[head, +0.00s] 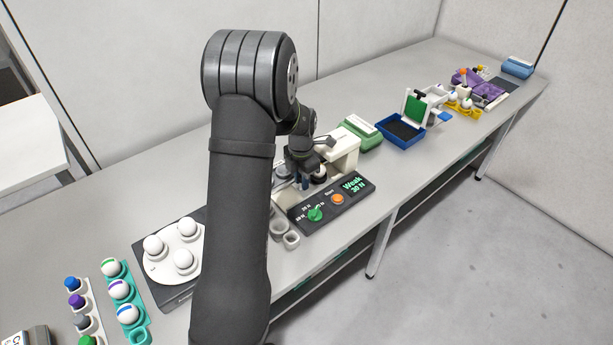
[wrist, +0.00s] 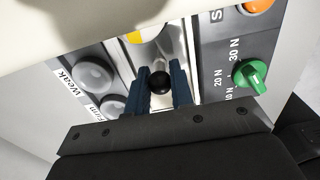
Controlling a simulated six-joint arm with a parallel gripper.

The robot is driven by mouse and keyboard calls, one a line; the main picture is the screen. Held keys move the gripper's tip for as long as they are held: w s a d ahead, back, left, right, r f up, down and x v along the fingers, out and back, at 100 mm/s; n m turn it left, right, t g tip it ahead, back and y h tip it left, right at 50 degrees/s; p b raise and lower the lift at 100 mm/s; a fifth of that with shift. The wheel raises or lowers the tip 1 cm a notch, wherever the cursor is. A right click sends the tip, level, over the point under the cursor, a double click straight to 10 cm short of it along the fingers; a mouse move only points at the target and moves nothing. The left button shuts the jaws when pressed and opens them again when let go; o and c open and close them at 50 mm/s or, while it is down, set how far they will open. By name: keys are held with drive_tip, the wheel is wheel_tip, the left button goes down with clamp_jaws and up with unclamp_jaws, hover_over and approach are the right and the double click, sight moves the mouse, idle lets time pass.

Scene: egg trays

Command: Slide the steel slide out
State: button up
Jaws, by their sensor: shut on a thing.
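The steel slide (wrist: 172,46) runs up the middle of the wrist view, in a channel of the beige machine (wrist: 85,28). A black ball knob (wrist: 160,79) stands at its near end. My gripper (wrist: 160,76) has its two dark blue fingers on either side of the knob and is shut on it. A white and yellow thing (wrist: 138,37) shows at the far end of the slide, partly cut off by the machine's edge. In the head view my gripper (head: 305,181) is low at the front of the machine (head: 346,152), and the slide is hidden behind my arm.
The control panel (head: 327,206) has a green dial (head: 315,214), an orange button (head: 337,199) and a display reading "Weak 30 N". Grey round pieces marked Weak (wrist: 95,75) and Firm (wrist: 114,104) sit left of the slide. A turntable (head: 157,267) with white eggs stands at lower left.

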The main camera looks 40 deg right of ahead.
drive_tip(key=shift+a, duration=2.95)
drive_tip(key=o, duration=0.8)
drive_tip(key=shift+r, duration=3)
